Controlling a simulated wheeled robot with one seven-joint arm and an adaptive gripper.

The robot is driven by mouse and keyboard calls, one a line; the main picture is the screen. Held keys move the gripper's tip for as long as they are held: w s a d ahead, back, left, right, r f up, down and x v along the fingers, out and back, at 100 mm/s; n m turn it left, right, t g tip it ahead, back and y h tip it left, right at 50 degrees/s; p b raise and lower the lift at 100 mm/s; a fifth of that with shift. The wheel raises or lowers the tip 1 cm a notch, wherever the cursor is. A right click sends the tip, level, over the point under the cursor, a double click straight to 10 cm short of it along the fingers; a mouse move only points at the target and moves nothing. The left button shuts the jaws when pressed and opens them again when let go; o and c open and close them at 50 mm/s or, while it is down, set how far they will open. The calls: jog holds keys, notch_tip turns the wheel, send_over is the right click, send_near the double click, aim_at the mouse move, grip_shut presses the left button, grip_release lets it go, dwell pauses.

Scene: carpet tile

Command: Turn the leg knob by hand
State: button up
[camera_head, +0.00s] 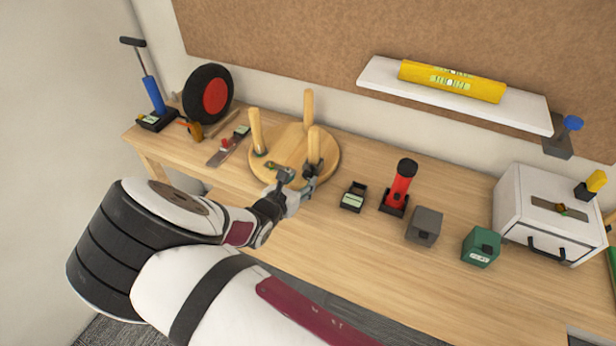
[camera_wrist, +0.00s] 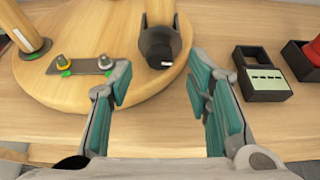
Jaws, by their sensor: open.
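A round wooden stool seat (camera_head: 270,155) lies upside down on the bench with three legs pointing up. The front right leg (camera_head: 314,146) has a black knob (camera_wrist: 158,47) with a small white mark at its base. That knob shows at the top middle of the wrist view. My gripper (camera_head: 299,180) is open at the seat's front edge. In the wrist view its teal-padded fingers (camera_wrist: 160,88) stand apart, one to each side below the knob, with nothing between them. They do not touch the knob. In the head view my gripper partly hides the knob's area.
A grey plate with small brass-coloured fittings (camera_wrist: 80,66) lies on the seat left of the knob. The bench front (camera_head: 325,240) is clear.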

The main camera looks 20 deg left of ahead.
aim_at(306, 177)
jog(key=shift+b+x, duration=0.65)
jog(key=shift+x, duration=1.05)
grip_shut()
